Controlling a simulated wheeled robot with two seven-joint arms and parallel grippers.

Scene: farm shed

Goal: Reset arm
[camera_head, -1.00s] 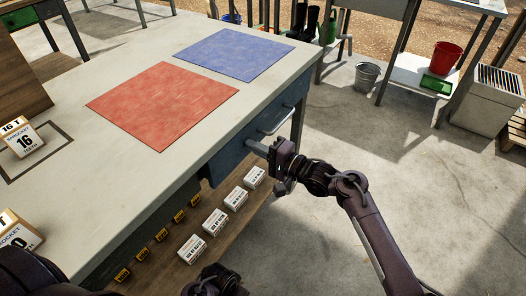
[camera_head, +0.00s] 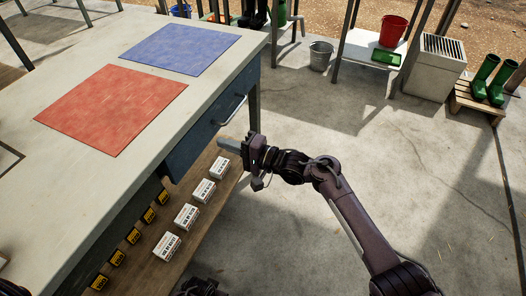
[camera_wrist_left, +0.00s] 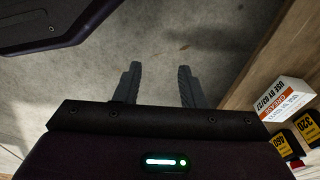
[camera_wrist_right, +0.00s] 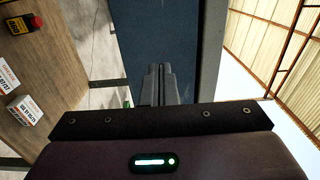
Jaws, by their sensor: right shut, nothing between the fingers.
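My right gripper (camera_head: 230,145) is shut and empty. It is in front of the workbench (camera_head: 60,190), just below the metal drawer handle (camera_head: 231,111) in the head view, apart from it as far as I can tell. In the right wrist view its two fingers (camera_wrist_right: 161,85) lie together, against the blue bench front (camera_wrist_right: 150,35) behind them. My left gripper is open and empty in the left wrist view (camera_wrist_left: 158,88), over the concrete floor.
A red mat (camera_head: 110,108) and a blue mat (camera_head: 182,48) lie on the bench top. A metal bucket (camera_head: 321,56), red bucket (camera_head: 393,30) and green boots (camera_head: 492,80) stand beyond. Open floor lies at right.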

